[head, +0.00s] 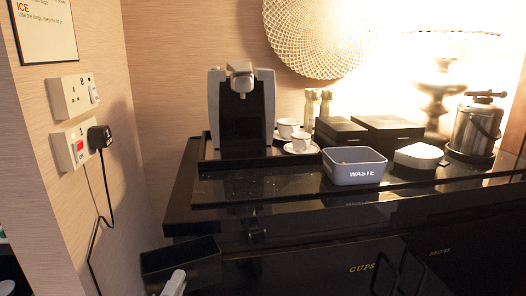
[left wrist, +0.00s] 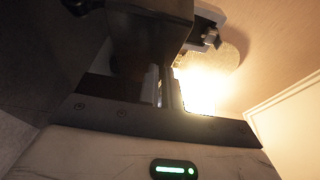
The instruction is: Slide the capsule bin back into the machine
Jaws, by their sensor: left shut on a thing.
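The capsule bin (head: 180,258) is a black open box at the lower left of the head view, in front of and below the counter's left front edge. My left gripper (head: 176,281) is shut on its near side; the fingertips are hard to make out. In the left wrist view the dark bin (left wrist: 150,25) fills the top middle, beyond the gripper. The coffee machine (head: 242,112), grey with a black front, stands upright on a black tray (head: 215,158) at the back left of the counter. The bin is apart from the machine. My right gripper is in neither view.
A grey WASTE box (head: 354,168) stands right of the machine's tray. A plug and cord (head: 100,138) hang on the left wall. The counter before the machine looks clear.

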